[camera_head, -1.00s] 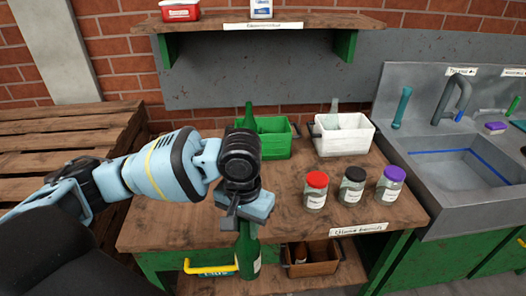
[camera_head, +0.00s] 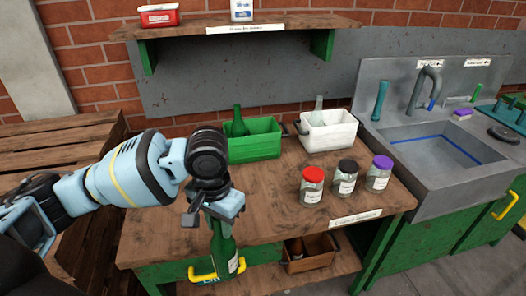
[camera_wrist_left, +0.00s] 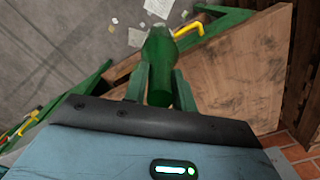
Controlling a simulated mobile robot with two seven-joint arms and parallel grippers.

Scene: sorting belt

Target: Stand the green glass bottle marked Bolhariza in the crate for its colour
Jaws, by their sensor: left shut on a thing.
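My left gripper (camera_head: 218,212) is shut on a green glass bottle (camera_head: 223,248), gripping it near the neck. The bottle hangs close to upright in front of the bench's front edge. Its pale label shows at the right side, but I cannot read it. In the left wrist view the bottle (camera_wrist_left: 159,62) sits between the fingers. A green crate (camera_head: 262,146) stands at the back of the bench, beyond and right of the gripper, with a green bottle (camera_head: 239,122) standing in it. A white crate (camera_head: 335,136) beside it holds a pale bottle (camera_head: 318,108). My right gripper is not in view.
Jars with a red lid (camera_head: 312,186), a black lid (camera_head: 344,180) and a purple lid (camera_head: 378,176) stand at the bench's right. A brown crate (camera_head: 312,262) is on the lower shelf. A sink (camera_head: 440,150) is at right. The bench middle is clear.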

